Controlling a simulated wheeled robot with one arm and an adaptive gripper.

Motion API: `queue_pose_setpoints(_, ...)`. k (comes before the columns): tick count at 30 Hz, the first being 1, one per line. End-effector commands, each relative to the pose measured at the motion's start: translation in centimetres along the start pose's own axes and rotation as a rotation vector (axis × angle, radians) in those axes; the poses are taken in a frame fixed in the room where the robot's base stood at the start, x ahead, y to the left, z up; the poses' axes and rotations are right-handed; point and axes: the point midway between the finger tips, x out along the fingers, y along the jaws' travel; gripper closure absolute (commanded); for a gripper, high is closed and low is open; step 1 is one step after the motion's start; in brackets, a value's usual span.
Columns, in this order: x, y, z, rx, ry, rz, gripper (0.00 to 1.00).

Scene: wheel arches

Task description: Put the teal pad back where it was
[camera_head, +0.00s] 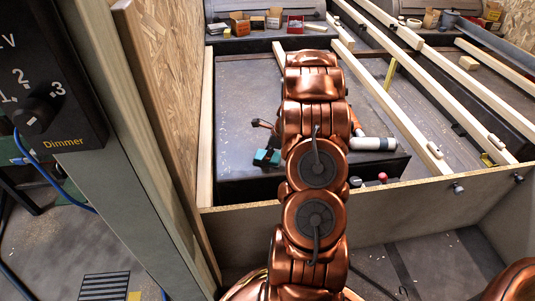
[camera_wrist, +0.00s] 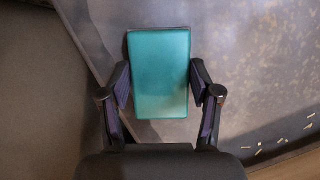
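The teal pad (camera_wrist: 161,75) is a flat rectangle in the middle of the wrist view, its long side running up the picture. My gripper (camera_wrist: 161,80) has one dark finger at each long side of it. Both fingertips meet the pad's edges, and it looks held between them. A soft shadow shows below the pad on the grey surface (camera_wrist: 235,60); I cannot tell how high above it the pad is.
A dark box top (camera_head: 240,85) lies under my arm. Pale wooden rails (camera_head: 400,115) run along the right. A panel with a dimmer knob (camera_head: 38,115) stands at left.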

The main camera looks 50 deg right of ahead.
Motion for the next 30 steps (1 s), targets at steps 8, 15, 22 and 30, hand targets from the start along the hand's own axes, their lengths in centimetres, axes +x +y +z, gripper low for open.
queue_pose_setpoints(8,0.0,0.0,0.0,0.000,0.000,-0.001,0.13)
queue_pose_setpoints(15,0.0,0.0,0.0,-0.001,0.001,-0.001,0.13)
queue_pose_setpoints(22,-2.2,-0.1,0.2,0.000,0.001,-0.005,0.13)
queue_pose_setpoints(30,-7.5,-0.1,0.3,0.000,0.000,-0.003,0.13)
